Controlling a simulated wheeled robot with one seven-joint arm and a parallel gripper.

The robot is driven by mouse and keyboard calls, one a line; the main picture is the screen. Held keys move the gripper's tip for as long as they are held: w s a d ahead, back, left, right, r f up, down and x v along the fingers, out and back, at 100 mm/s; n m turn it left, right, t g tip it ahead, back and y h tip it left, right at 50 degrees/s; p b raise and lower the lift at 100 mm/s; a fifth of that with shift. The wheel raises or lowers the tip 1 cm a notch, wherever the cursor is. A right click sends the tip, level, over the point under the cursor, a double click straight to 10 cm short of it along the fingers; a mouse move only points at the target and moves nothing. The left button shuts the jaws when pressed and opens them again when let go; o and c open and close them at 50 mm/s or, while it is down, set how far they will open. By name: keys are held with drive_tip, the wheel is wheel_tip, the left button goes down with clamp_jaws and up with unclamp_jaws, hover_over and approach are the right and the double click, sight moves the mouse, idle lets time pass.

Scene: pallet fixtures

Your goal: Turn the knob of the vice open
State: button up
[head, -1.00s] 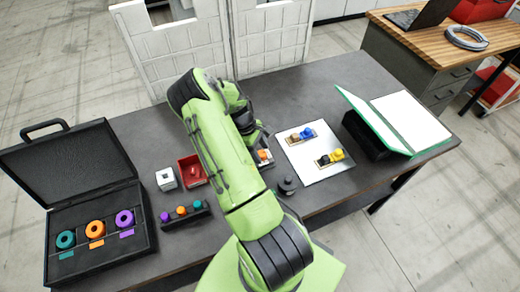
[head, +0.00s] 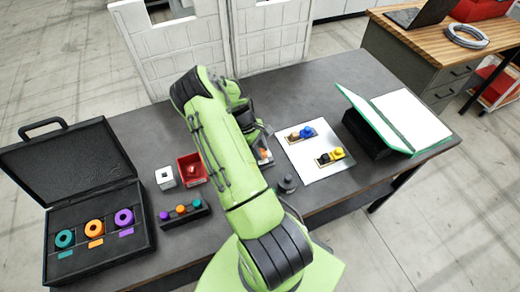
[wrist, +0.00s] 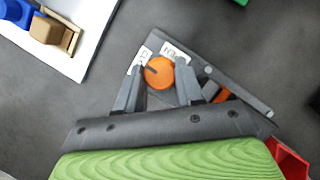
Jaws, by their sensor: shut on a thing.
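The vice (wrist: 238,84) is a grey fixture with white labels and a round orange knob (wrist: 158,73) bearing a dark mark. In the wrist view my gripper (wrist: 159,80) has one finger on each side of the knob and is shut on it. A second orange part of the vice shows beside the right finger. In the head view my arm covers most of the vice, and only a bit of orange (head: 263,153) shows at its right edge. The fingertips are hidden there.
A light plate (head: 325,170) with blue and yellow parts lies right of the vice. A red tray (head: 191,170), a white block (head: 165,178) and a black rack (head: 186,215) stand to the left. A black case (head: 95,200) lies open at far left.

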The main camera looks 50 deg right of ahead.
drive_tip(key=m+b, duration=0.1)
drive_tip(key=m+y+b, duration=0.1)
drive_tip(key=m+b, duration=0.1)
drive_tip(key=shift+d+f+m, duration=0.15)
drive_tip(key=shift+d+m, duration=0.05)
drive_tip(key=shift+m, duration=0.1)
drive_tip(key=m+y+b, duration=0.1)
drive_tip(key=m, duration=0.1)
drive_tip(key=m+y+b, duration=0.1)
drive_tip(key=m, duration=0.1)
drive_tip(key=shift+d+m+t+b, duration=0.1)
drive_tip(key=shift+m+t+b, duration=0.2)
drive_tip(key=shift+t+b, duration=0.1)
drive_tip(key=m+t+y, duration=0.1)
drive_tip(key=m, duration=0.3)
drive_tip(key=shift+s+m+b, duration=0.15)
drive_tip(key=shift+m+b, duration=0.15)
drive_tip(key=shift+b, duration=0.1)
drive_tip(key=shift+s+d+m+t+y, duration=0.1)
drive_tip(key=shift+m+t+y, duration=0.25)
drive_tip(key=shift+m, duration=0.75)
drive_tip(key=shift+m+t+y, duration=0.15)
drive_tip(key=shift+m+t, duration=0.3)
drive_tip(key=shift+m, duration=0.65)
drive_tip(key=o, duration=1)
drive_tip(key=shift+o, duration=0.2)
drive_tip(key=shift+r, duration=0.2)
